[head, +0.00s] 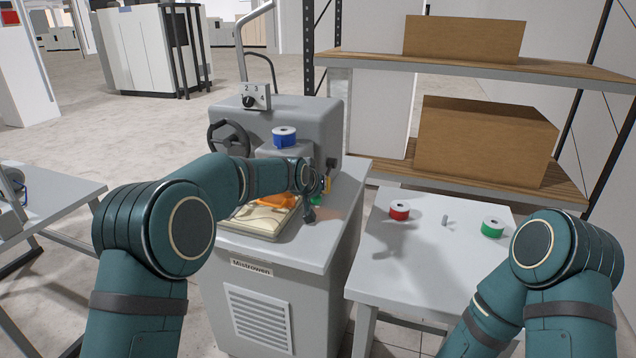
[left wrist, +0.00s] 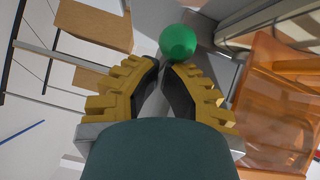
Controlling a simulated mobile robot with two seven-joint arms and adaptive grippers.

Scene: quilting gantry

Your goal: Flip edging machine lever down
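The grey edging machine (head: 335,120) stands at the middle of the head view. A green ball knob (left wrist: 178,43), which looks like the lever's end, shows just beyond my left fingertips in the left wrist view. A little of its green also shows in the head view (head: 317,201), mostly behind my arm. The lever's shaft is hidden. My left gripper (left wrist: 163,68) has its yellow fingers drawn nearly together, with a thin gap and nothing seen between them. Whether a fingertip touches the knob is unclear. My right gripper is out of view.
An orange see-through part (head: 277,200) lies close beside my left gripper. A blue spool (head: 284,137) sits on the machine. The side table (head: 390,270) holds a red spool (head: 399,210) and a green spool (head: 492,227). Shelves with cardboard boxes (head: 485,140) stand behind.

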